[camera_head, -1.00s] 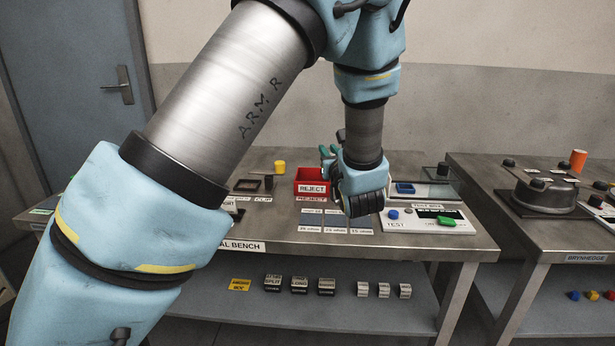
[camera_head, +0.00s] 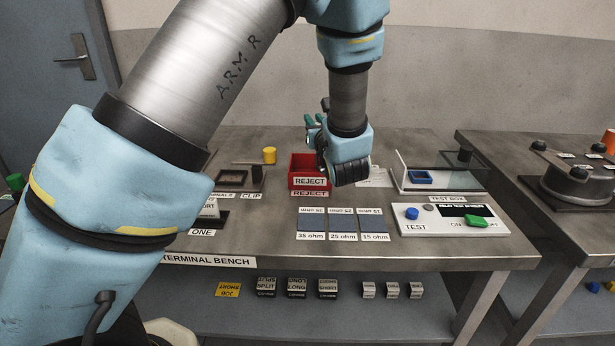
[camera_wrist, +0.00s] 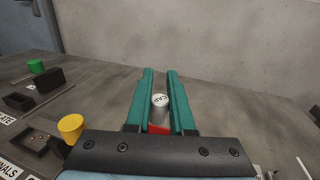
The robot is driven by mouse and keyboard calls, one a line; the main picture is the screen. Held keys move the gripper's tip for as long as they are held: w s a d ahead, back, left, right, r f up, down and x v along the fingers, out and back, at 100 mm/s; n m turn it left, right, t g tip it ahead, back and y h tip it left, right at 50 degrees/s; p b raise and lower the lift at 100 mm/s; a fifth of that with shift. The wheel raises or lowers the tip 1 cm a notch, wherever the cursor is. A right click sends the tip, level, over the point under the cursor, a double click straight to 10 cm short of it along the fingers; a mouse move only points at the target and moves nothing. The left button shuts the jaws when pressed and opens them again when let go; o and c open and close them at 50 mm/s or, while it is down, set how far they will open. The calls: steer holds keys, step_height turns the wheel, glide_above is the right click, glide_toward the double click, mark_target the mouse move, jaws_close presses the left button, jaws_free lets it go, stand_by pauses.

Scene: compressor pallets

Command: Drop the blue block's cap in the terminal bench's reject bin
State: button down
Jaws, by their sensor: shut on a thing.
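My gripper (camera_head: 318,124) is at the back of the terminal bench (camera_head: 400,262), by the red reject bin (camera_head: 309,181). In the wrist view its teal fingers (camera_wrist: 160,98) are shut on a pale round cap (camera_wrist: 160,100) marked CAP. A strip of the red bin (camera_wrist: 158,129) shows between the fingers, nearer the wrist than the cap. The cap is hidden in the head view, and I cannot tell whether it is right over the bin. I cannot make out a blue block for certain.
A yellow cylinder (camera_head: 269,155) stands left of the bin. Ohm-labelled blue-grey pads (camera_head: 342,223) lie in front. A second bench (camera_head: 560,225) stands further right. Labelled blocks sit on the lower shelf.

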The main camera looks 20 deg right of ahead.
step_height(320, 180, down, 3)
steer(key=shift+f+b, duration=0.15)
steer(key=shift+b, duration=0.6)
steer(key=c, duration=0.7)
jaws_free()
steer(key=s+a+b, duration=0.1)
steer(key=s+a, duration=0.1)
steer(key=s, duration=0.8)
steer(key=shift+s+b, duration=0.35)
steer(key=shift+b, duration=0.05)
